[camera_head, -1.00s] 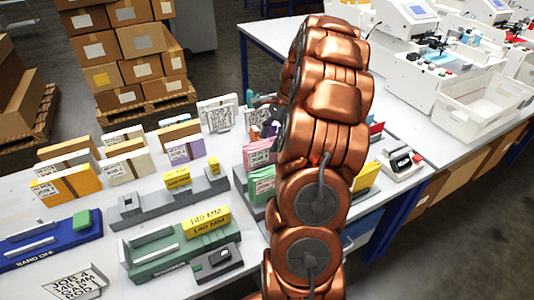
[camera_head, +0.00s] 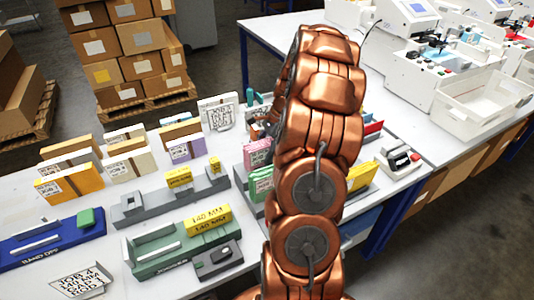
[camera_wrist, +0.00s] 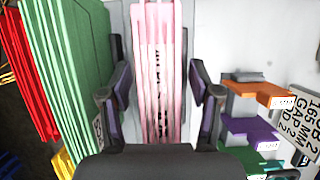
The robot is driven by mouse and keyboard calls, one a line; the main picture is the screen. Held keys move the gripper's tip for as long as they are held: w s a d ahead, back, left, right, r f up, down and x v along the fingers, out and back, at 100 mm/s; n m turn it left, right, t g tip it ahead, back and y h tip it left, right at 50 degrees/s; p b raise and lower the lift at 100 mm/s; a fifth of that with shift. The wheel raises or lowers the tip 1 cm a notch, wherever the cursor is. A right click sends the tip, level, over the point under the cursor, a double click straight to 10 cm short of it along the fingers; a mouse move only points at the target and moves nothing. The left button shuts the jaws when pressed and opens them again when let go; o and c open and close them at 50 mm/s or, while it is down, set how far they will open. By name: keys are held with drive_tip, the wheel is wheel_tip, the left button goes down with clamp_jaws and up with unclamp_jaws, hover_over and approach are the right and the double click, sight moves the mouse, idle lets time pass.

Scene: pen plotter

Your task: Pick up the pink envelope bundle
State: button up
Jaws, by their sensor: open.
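The pink envelope bundle (camera_wrist: 157,70) stands on edge in the middle of the wrist view, with dark print along it. My gripper (camera_wrist: 158,88) is open, with one dark finger on each side of the bundle. In the head view the pink bundle (camera_head: 257,152) stands in a grey rack, partly hidden behind my copper arm. My gripper is mostly hidden behind the arm there.
Green envelopes (camera_wrist: 65,60) stand close left of the pink bundle in the wrist view, with red ones (camera_wrist: 25,70) beyond. Orange (camera_wrist: 258,90) and purple (camera_wrist: 252,131) pieces sit to the right. A yellow bundle (camera_head: 68,185) and a green fixture (camera_head: 180,248) occupy the table's left.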

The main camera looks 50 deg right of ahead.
drive_tip(key=shift+f, duration=0.2)
drive_tip(key=shift+c, duration=0.4)
drive_tip(key=shift+s+f, duration=0.1)
clamp_jaws()
